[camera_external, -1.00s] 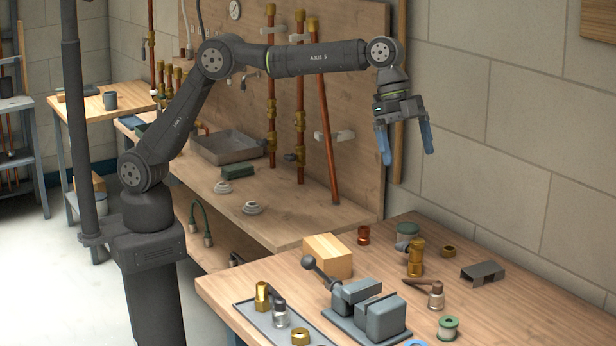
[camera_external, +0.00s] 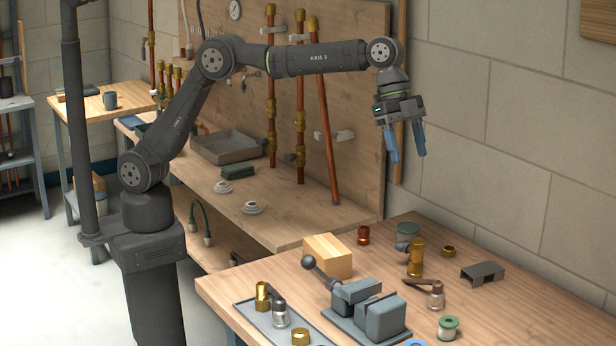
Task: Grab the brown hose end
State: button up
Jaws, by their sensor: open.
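My gripper (camera_external: 407,157) hangs from the raised arm with its two blue fingers pointing down. It is open and empty, in the air well above the right workbench (camera_external: 560,322) and in front of the wall. I cannot make out a brown hose end for certain. A green hose (camera_external: 196,212) with metal ends arches beneath the left bench, far from my gripper. A small fitting with a brown handle (camera_external: 420,282) lies on the right workbench, below my gripper.
A grey vise (camera_external: 380,317), a wooden block (camera_external: 330,257), a brass fitting (camera_external: 416,259), a dark bracket (camera_external: 483,272) and a green spool (camera_external: 448,328) crowd the right workbench. Copper pipes (camera_external: 327,140) stand against the wooden panel. A grey tray (camera_external: 228,147) sits on the left bench.

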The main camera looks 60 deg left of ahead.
jog(key=n, duration=0.1)
send_near(435, 288)
notch_tip(435, 288, down, 5)
jog(key=w, duration=0.1)
jog(key=shift+d+x, duration=0.15)
jog(key=shift+x, duration=1.3)
jog(key=shift+d+x, duration=0.15)
jog(key=shift+x, duration=1.3)
jog(key=shift+w+r, duration=0.1)
jog(key=shift+r, duration=0.05)
jog(key=c, duration=1.1)
